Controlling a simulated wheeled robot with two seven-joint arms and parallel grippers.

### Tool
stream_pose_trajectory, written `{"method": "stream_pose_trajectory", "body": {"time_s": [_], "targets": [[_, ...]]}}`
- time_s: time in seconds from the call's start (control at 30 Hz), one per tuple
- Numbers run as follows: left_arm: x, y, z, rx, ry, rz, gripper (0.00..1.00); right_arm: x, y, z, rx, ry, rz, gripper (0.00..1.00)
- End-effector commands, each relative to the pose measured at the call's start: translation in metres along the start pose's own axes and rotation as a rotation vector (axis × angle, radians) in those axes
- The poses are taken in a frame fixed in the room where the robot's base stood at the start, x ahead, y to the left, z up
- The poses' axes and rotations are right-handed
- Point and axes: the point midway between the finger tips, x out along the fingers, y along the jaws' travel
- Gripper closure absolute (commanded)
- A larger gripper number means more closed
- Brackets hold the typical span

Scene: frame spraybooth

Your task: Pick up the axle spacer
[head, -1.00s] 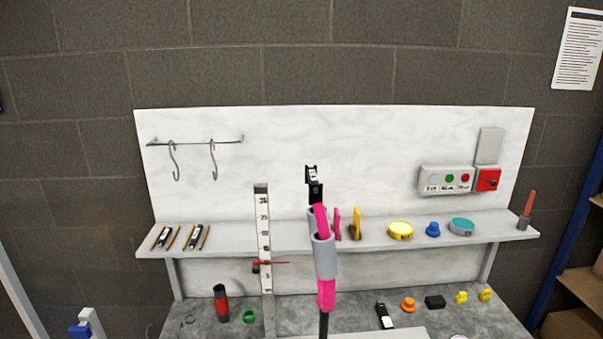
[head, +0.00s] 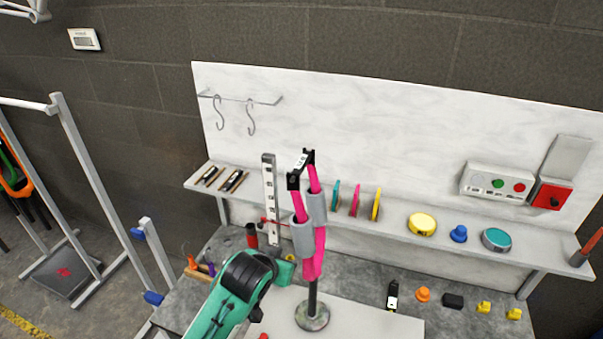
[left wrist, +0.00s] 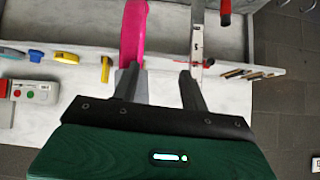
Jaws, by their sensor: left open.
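A pink fork (head: 320,245) with grey bands on its legs stands upright on a black post with a round foot (head: 312,315). A black bar with a white label (head: 300,168) spans its two upper tips; it looks like the axle spacer. My left arm comes in low in the head view, its hand left of the fork and well below the bar; its fingertips are hard to make out there. In the left wrist view my left gripper (left wrist: 157,82) is open and empty, with the pink fork (left wrist: 133,35) beyond one finger. The bar is not visible there. My right gripper is not in view.
A measuring scale (head: 270,200) stands left of the fork. Small parts lie on the bench at right. Space above the bar is clear.

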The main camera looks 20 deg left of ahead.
Motion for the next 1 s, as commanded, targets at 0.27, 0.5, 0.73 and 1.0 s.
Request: {"method": "stream_pose_trajectory", "body": {"time_s": [0.27,0.5,0.73,1.0], "targets": [[-0.143,-0.003,-0.152,-0.046,0.300,-0.007,0.55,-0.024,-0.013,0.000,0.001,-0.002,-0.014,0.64],[-0.175,-0.003,-0.186,-0.062,0.389,-0.006,0.55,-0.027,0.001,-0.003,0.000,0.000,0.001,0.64],[-0.144,-0.004,-0.204,-0.064,0.390,-0.007,0.55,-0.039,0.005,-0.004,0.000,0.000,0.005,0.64],[-0.105,-0.004,-0.218,-0.064,0.392,-0.005,0.55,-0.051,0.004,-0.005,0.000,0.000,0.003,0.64]]}}
